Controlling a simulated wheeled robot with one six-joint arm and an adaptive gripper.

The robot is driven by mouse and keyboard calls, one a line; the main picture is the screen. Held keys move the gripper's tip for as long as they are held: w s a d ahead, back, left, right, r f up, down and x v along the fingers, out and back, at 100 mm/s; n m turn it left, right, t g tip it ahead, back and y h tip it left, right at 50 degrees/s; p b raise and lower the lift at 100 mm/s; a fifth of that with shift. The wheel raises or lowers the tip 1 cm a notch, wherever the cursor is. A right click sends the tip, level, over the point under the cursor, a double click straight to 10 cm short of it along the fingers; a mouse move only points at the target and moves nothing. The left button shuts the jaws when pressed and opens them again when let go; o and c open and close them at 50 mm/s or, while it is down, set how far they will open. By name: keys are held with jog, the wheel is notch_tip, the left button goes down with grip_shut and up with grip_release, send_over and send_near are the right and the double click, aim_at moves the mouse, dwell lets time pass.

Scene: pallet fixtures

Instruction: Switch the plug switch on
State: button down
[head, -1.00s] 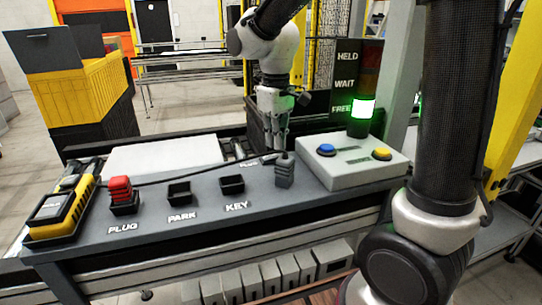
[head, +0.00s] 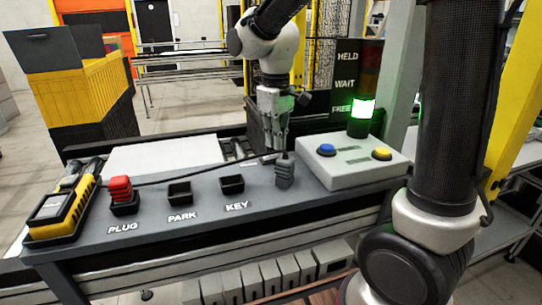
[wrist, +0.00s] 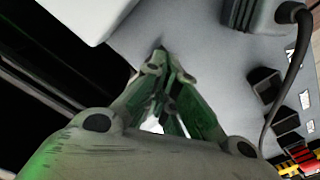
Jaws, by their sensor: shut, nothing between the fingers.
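A dark grey ribbed plug (head: 284,173) with a black cable stands upright at the right of the grey panel, by a small PLUG label. It also shows, partly cut off, at the top of the wrist view (wrist: 255,14). A red ribbed piece (head: 121,190) sits in the dark holder marked PLUG at the left. I cannot tell which part is the switch. My gripper (head: 276,148) is shut and empty, pointing down just behind the grey plug. In the wrist view its fingertips (wrist: 163,58) are together over the bare panel, apart from the plug.
A pale box (head: 352,165) with a blue and a yellow button stands right of the plug. Empty PARK (head: 180,193) and KEY (head: 231,185) holders lie to the left. A yellow-black device (head: 62,213) is at the far left. The light tower (head: 361,110) glows green at FREE.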

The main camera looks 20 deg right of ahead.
aim_at(275, 154)
jog(key=shift+f, duration=1.2)
dwell(0.6)
jog(key=shift+r, duration=3.55)
jog(key=s+f, duration=0.1)
jog(key=s+d+f+m, duration=0.1)
jog(key=shift+s+d, duration=0.3)
jog(key=shift+s, duration=0.1)
jog(key=s+d+m+t, duration=0.1)
jog(key=s+d, duration=0.2)
jog(key=s, duration=0.1)
jog(key=s+d+r+m+t, duration=0.1)
jog(key=s+d, duration=0.3)
jog(key=s, duration=0.1)
jog(key=s+d+m+t, duration=0.1)
jog(key=s+d, duration=0.3)
jog(key=shift+s+r+m, duration=0.15)
jog(key=shift+s+m, duration=0.25)
jog(key=shift+s+d+r+m+t, duration=0.35)
jog(key=shift+s+d+r, duration=0.1)
jog(key=shift+s+d, duration=0.15)
jog(key=shift+s+d+r+m+t, duration=0.25)
jog(key=shift+s+d+r+t, duration=0.15)
jog(key=shift+s+d, duration=0.15)
